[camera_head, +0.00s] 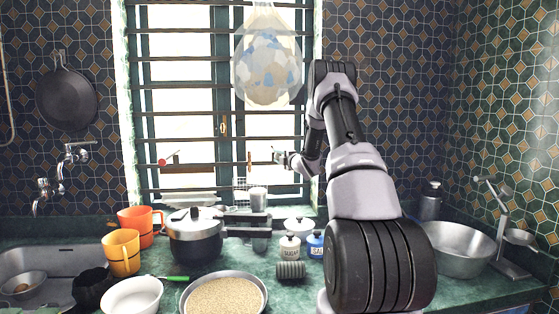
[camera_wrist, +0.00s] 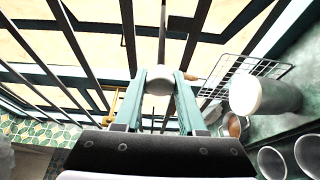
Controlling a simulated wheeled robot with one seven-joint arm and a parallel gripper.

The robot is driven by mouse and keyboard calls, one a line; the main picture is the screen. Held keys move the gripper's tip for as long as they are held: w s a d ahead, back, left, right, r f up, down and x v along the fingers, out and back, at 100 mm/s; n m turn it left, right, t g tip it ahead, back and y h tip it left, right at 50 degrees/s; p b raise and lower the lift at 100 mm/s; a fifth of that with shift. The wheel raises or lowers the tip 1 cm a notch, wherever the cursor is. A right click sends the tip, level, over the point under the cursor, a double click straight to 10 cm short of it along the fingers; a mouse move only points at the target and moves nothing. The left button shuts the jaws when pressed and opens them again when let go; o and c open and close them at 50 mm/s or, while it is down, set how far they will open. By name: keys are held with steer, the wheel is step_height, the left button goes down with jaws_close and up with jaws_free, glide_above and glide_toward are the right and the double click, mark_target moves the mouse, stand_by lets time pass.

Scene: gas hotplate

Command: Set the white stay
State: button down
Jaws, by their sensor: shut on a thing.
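The white stay shows in the wrist view as a rounded white end (camera_wrist: 159,82) with a thin rod running up from it toward the window bars. My gripper (camera_wrist: 160,76) has one finger on each side of this white end and is shut on it. In the head view my gripper (camera_head: 284,156) is stretched forward to the right part of the barred window (camera_head: 181,126). The stay is very small there, and its far end and any catch are hard to make out.
A wooden handle (camera_head: 249,161) and a red-tipped piece (camera_head: 163,162) are at the window. A filled bag (camera_head: 267,62) hangs above my gripper. A wire rack (camera_wrist: 238,72) and a white cylinder (camera_wrist: 262,95) are close on the right. A pot (camera_head: 194,240) stands below on the counter.

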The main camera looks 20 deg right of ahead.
steer(key=shift+w+d+f, duration=0.1)
steer(key=shift+w+d, duration=0.15)
steer(key=shift+w, duration=0.4)
steer(key=c, duration=0.5)
jaws_free()
steer(key=shift+c, duration=0.2)
steer(key=shift+s, duration=0.1)
steer(key=s+d, duration=0.1)
steer(key=s, duration=0.9)
steer(key=shift+s, duration=0.3)
steer(key=shift+d, duration=0.1)
